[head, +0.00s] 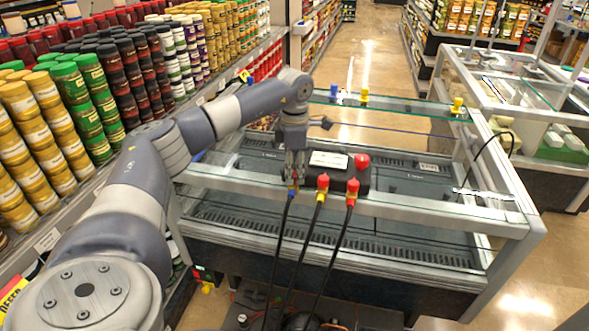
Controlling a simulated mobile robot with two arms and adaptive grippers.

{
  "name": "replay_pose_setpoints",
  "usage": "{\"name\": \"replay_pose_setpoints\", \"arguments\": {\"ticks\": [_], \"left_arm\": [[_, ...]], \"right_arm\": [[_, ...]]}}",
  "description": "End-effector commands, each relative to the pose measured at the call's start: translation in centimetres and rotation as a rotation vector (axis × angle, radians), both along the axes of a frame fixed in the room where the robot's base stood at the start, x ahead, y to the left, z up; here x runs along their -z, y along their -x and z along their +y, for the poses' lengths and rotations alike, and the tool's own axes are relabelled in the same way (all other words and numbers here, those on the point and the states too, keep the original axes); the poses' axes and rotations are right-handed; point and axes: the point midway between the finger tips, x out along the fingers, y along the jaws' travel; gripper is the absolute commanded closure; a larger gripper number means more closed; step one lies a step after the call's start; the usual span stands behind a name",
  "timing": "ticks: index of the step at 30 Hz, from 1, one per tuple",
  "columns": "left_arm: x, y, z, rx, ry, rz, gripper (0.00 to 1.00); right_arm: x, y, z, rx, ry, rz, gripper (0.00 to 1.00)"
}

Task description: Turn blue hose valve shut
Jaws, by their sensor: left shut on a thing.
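A dark manifold box (382,178) with a white label and a red knob (362,161) on top sits on the front rail of the glass case. Three dark hoses hang from its front edge. The middle hose has a yellow and red fitting (322,188), and the right hose has a red fitting (352,191). The blue hose (281,232) is the left one. My left gripper (294,179) points down over the blue hose valve (293,188) at its top and is shut on it. The fingers hide most of the valve, so its handle angle cannot be told. My right gripper is out of view.
The glass display case (440,211) fills the middle and right, with a metal frame. Blue and yellow caps (364,95) stand on its back rail. Shelves of jars (75,90) line the left. A dark round object (301,321) lies below the hoses. The aisle behind is clear.

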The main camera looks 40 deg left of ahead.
Motion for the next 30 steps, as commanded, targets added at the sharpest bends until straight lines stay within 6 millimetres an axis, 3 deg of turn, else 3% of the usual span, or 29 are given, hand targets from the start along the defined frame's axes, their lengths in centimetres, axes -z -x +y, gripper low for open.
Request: {"name": "replay_pose_setpoints", "arguments": {"ticks": [12, 30], "left_arm": [[-0.17, -0.12, -0.01, 0.25, 0.0, -0.006, 1.0], [-0.16, -0.13, 0.0, 0.311, 0.0, -0.005, 1.0]], "right_arm": [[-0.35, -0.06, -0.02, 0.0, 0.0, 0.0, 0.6], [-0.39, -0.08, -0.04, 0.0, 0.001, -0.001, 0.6]]}}
